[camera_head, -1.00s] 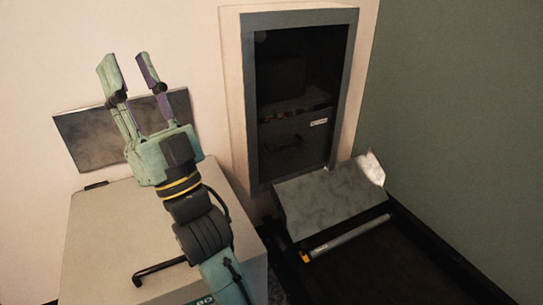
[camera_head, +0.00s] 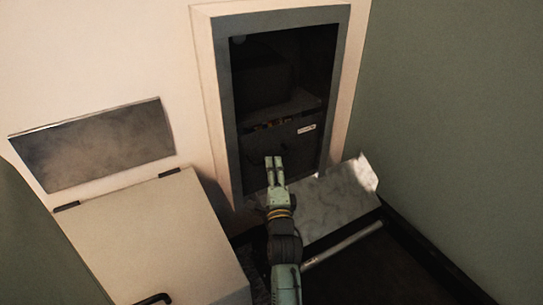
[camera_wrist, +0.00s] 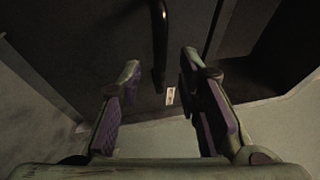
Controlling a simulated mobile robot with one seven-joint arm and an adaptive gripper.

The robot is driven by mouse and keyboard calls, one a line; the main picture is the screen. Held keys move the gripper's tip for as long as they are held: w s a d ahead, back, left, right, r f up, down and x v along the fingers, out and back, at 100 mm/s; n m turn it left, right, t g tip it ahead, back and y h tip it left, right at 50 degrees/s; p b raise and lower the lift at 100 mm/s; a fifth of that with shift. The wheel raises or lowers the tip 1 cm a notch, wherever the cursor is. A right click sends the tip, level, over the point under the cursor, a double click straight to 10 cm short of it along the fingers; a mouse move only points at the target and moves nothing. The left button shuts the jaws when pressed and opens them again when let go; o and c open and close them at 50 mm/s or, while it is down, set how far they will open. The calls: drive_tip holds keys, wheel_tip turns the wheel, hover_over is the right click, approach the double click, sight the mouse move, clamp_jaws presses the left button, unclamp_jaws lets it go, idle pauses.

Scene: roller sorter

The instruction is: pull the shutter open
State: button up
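The shutter (camera_head: 308,148) is a dark panel with a small white label, filling the lower part of the grey-framed wall opening. The space above it is open and dark. My gripper (camera_head: 273,162) is in front of the panel's lower part. In the wrist view, my gripper (camera_wrist: 160,62) is open and empty. A black bar handle (camera_wrist: 160,40) stands on the dark panel (camera_wrist: 95,40), ahead of the gap between my fingers. I cannot tell how far it is from the fingertips. In the head view my gripper and the dark shading obscure the handle.
A grey sloped metal chute (camera_head: 325,205) lies below the opening, close under my arm. A roller (camera_head: 345,243) is in front of it. A pale cabinet (camera_head: 150,235) with a black handle stands at the left, below a grey wall plate (camera_head: 95,148). A green wall closes the right side.

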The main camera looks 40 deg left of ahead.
drive_tip(key=shift+p+x, duration=0.3)
drive_tip(key=shift+x, duration=1.9)
drive_tip(key=shift+c, duration=0.2)
clamp_jaws()
